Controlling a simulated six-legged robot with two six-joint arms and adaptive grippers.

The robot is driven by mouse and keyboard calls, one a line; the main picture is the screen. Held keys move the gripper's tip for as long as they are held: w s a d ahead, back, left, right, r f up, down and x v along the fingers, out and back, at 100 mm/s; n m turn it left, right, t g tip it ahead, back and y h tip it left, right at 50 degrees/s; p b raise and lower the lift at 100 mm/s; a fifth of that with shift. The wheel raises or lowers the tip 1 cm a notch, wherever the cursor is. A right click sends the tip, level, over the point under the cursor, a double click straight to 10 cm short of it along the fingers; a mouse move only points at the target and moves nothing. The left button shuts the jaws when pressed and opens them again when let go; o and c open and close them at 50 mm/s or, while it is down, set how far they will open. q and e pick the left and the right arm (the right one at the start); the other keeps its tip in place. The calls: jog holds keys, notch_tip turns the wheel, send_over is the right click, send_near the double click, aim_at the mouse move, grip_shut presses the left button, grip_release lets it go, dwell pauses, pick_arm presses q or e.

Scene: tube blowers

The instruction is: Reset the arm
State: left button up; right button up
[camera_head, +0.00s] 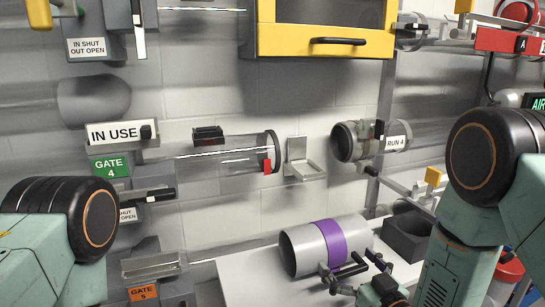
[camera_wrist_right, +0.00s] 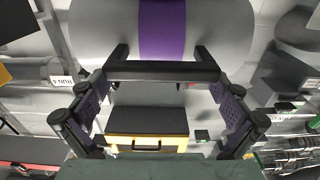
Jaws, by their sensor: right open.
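My right arm comes in at the right of the head view, and its gripper (camera_head: 354,272) is low in front of the white cylinder with a purple band (camera_head: 328,239). The cylinder lies on its side on a white surface. In the right wrist view the cylinder (camera_wrist_right: 215,28) fills the top. A black bar handle (camera_wrist_right: 162,72) on two posts shows in front of it, between the spread fingers of my right gripper (camera_wrist_right: 162,108). The gripper is open; I cannot tell whether its fingers touch the bar. My left arm shows at the lower left of the head view; its gripper is out of frame.
The white surface (camera_head: 262,284) also holds a dark open box (camera_head: 407,236). Behind are a clear tube (camera_head: 235,154) beside the Gate 4 sign (camera_head: 110,166), a Run 4 tube end (camera_head: 352,142) and a yellow cabinet (camera_head: 335,40) on the wall.

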jog(key=shift+s+r, duration=0.1)
jog(key=shift+r, duration=0.3)
jog(key=shift+f, duration=0.15)
